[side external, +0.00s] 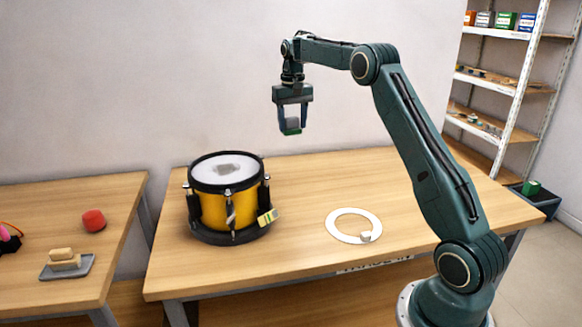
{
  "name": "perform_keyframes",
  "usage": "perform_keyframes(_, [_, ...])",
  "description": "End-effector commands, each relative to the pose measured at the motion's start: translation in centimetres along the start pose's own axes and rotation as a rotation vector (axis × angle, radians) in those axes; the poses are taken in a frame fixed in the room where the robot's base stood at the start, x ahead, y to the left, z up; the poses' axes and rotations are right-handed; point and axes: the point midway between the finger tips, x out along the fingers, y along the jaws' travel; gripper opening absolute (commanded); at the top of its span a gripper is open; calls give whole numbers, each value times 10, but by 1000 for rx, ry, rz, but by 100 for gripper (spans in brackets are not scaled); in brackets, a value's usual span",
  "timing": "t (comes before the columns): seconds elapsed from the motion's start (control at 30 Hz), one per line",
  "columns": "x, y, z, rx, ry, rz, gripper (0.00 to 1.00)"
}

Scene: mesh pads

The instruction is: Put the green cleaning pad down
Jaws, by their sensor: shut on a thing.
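The green cleaning pad (291,127) is a small block with a green underside and a greyish upper part. My gripper (291,122) is shut on it and holds it in the air, well above the wooden table (300,190). The pad hangs to the upper right of the yellow drum (227,197) in the picture, clear of it. The fingers hide part of the pad's sides.
The drum has a small yellow tag-like piece (268,217) at its side. A white ring (340,215) with a small grey piece (366,236) lies on the table. A left table holds a red object (93,220) and a grey tray (84,270). Shelves (500,75) stand right.

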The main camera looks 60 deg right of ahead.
Motion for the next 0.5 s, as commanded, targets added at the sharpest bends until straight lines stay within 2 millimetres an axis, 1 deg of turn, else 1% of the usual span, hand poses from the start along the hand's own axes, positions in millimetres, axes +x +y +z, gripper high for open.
perform_keyframes(0.03, [2, 7, -6, 21, 1, 0, 34])
perform_keyframes(0.13, [3, 18, -13, 57, 0, 0, 34])
perform_keyframes(0.5, [8, 44, -29, 141, 1, 0, 34])
